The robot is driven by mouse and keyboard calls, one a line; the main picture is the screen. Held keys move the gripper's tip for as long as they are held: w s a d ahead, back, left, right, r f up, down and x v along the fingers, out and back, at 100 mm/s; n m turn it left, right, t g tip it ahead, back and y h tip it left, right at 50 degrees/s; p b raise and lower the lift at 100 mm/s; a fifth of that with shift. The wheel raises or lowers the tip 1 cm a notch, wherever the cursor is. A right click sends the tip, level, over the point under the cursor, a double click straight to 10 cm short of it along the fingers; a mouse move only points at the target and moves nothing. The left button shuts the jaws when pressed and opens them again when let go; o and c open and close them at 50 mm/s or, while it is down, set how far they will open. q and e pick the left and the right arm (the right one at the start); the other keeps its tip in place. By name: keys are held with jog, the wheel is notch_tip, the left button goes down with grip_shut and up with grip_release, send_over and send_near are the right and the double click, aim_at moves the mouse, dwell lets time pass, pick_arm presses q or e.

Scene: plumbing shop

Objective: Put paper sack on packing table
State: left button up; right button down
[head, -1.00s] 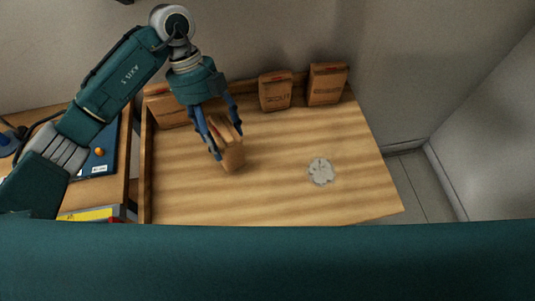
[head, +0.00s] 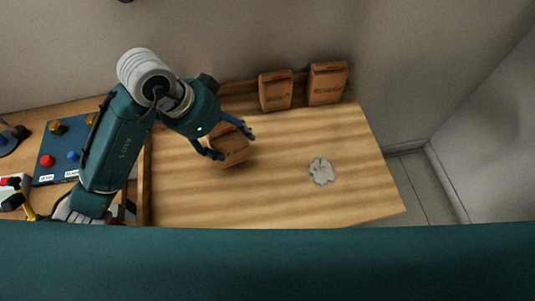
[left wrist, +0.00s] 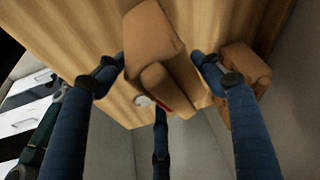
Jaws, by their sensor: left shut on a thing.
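My left gripper (head: 235,147) is shut on a brown paper sack (head: 231,153) over the left part of the wooden packing table (head: 265,195). In the left wrist view the sack (left wrist: 155,38) lies between my blue fingers, with a wood surface behind it. I cannot tell whether the sack touches the table top. Two similar sacks stand upright at the table's back edge, one in the middle (head: 275,94) and one to its right (head: 326,86). My right gripper is not in view.
A grey splotch (head: 321,171) lies on the table's right half. The table's front and middle are clear. A raised edge (head: 144,190) runs along its left side. Left of it, a second surface holds a blue panel with coloured knobs (head: 57,153). A wall stands behind.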

pick_arm(q)
jog(key=shift+w+d+n, duration=0.1)
jog(key=shift+n, duration=0.4)
jog(key=shift+w+r, duration=0.1)
jog(key=shift+w, duration=0.1)
jog(key=w+a+f+p, duration=0.1)
jog(key=w+p, duration=0.1)
jog(key=w, duration=0.6)
jog(key=w+a+f+p, duration=0.2)
jog(key=w, duration=0.7)
jog(key=shift+w+a+f, duration=0.15)
jog(key=shift+a+f, duration=0.1)
jog(key=o, duration=1.9)
jog(key=shift+f, duration=0.15)
jog(key=shift+o, duration=0.2)
